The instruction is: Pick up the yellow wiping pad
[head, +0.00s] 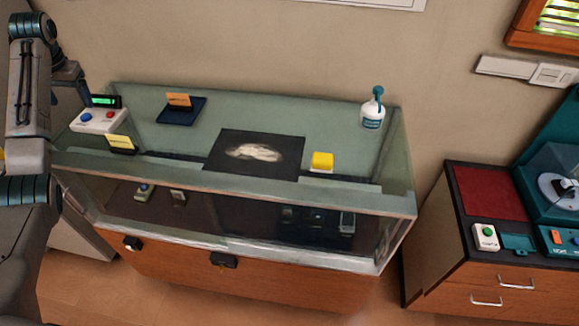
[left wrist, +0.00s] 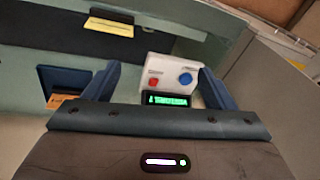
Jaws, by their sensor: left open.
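The yellow wiping pad (head: 322,161) sits on the glass-topped display counter (head: 330,115), to the right of a dark mat. It is a small block standing clear of other things, and it does not show in the left wrist view. My left gripper (head: 76,84) is at the counter's far left end, well away from the pad. In the left wrist view my left gripper (left wrist: 160,70) is open with nothing held, and a white button box lies beyond its fingers. My right gripper is not in view.
The white button box (head: 98,120), a yellow card in a dark holder (head: 122,143) and a blue tray with an orange card (head: 181,108) stand at left. A dark mat (head: 225,150) bears a pale piece. A spray bottle (head: 373,110) stands right. Behind is a wall.

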